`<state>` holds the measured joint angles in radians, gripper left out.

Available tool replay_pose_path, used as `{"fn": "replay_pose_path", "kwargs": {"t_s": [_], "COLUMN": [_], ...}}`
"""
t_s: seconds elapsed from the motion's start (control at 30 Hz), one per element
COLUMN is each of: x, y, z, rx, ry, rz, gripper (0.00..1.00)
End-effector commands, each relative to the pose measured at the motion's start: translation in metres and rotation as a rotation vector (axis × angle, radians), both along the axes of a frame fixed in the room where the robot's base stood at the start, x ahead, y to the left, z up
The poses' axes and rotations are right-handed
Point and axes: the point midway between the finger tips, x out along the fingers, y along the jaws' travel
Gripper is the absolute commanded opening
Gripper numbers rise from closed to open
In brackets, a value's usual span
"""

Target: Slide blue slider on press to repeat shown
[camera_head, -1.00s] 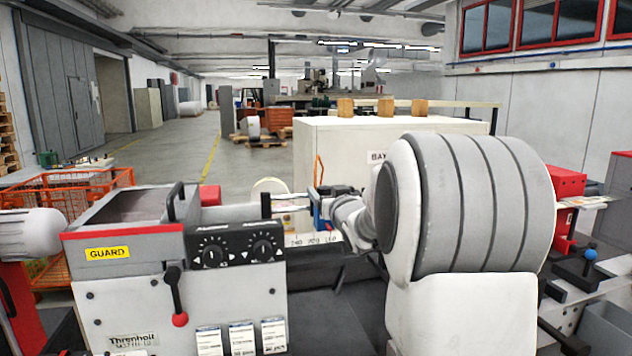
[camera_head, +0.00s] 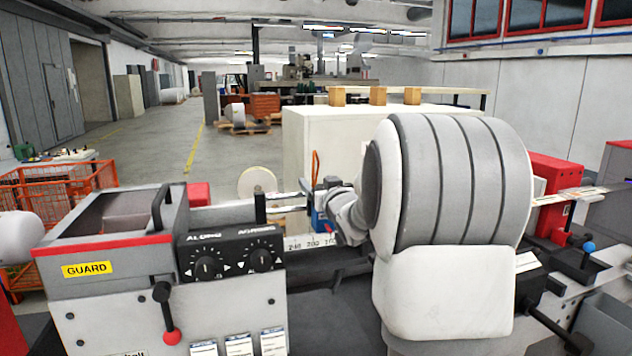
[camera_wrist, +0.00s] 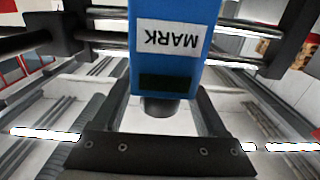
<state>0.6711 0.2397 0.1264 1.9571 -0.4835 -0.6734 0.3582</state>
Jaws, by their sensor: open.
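The blue slider (camera_wrist: 175,40) fills the top middle of the wrist view, with a white "MARK" label upside down and a dark patch. It sits by bright metal rods (camera_wrist: 108,37). A short dark cylinder (camera_wrist: 160,106) sticks out of its near end. My gripper (camera_wrist: 163,100) is open, its fingers on either side of this cylinder; I cannot tell whether they touch it. In the head view a small part of the slider (camera_head: 317,220) shows left of my wrist, above a numbered scale (camera_head: 312,242). My arm hides the rest of the slider there.
A press housing with a "GUARD" label (camera_head: 87,269), two black dials (camera_head: 232,256) and a red-knobbed lever (camera_head: 172,337) stands left of the slider. A blue-knobbed lever (camera_head: 588,248) and a red box (camera_head: 556,190) stand right. A white cabinet (camera_head: 335,145) is behind.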

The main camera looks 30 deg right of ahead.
Motion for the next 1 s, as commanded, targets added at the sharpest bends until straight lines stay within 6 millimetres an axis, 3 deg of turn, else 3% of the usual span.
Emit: {"fn": "replay_pose_path", "kwargs": {"t_s": [0.27,0.67,1.0], "x": [-0.0001,0.0,0.0], "y": [-0.0002,-0.0001,0.0], "z": [-0.0002,0.0,0.0002], "rx": [0.0,0.0,0.0], "ry": [0.0,0.0,0.0], "rz": [0.0,0.0,0.0], "gripper": [0.73,0.01,0.0]}}
